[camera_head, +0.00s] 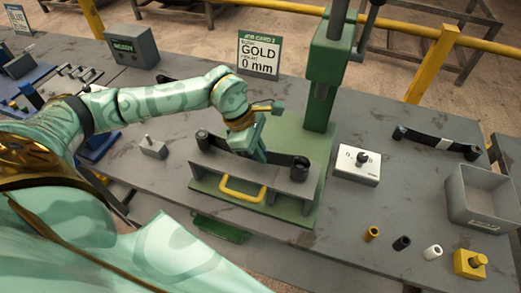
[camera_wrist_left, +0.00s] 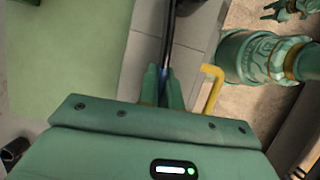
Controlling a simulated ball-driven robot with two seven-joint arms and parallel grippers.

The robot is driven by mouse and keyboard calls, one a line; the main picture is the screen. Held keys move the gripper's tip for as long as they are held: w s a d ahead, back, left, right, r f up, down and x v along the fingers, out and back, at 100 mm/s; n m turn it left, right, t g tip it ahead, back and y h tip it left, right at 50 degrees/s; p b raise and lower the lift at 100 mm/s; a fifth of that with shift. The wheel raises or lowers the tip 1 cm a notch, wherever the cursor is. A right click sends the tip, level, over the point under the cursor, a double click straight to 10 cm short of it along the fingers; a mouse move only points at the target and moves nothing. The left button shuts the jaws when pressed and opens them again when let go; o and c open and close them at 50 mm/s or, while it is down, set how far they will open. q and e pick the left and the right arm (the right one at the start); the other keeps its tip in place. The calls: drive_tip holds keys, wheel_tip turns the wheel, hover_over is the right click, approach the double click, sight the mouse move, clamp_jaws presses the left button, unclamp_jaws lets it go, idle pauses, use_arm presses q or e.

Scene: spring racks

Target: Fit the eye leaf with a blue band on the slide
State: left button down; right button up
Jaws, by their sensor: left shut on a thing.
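My left gripper (camera_head: 260,157) is shut on the middle of a dark leaf with a rolled eye at each end (camera_head: 299,170). A bit of blue shows between the fingertips (camera_wrist_left: 163,88) in the left wrist view, where the dark leaf (camera_wrist_left: 171,40) runs up from them. The leaf is over the grey slide (camera_head: 203,184), which has a yellow handle (camera_head: 243,189), in the green press (camera_head: 320,95). I cannot tell whether the leaf rests on the slide or hangs just above it. My fingers hide most of its band.
Another dark leaf with a pale band (camera_head: 437,142) lies at the right, near a grey bin (camera_head: 484,197). A white switch box (camera_head: 357,166), small bushings (camera_head: 402,243) and a yellow block (camera_head: 470,264) stand right of the press. A job card (camera_head: 259,55) stands behind.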

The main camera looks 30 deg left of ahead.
use_arm(q)
drive_tip(key=shift+r, duration=0.1)
drive_tip(key=c, duration=1)
unclamp_jaws()
drive_tip(key=shift+r+p, duration=2.55)
drive_tip(key=shift+r, duration=0.95)
drive_tip(key=shift+f, duration=0.1)
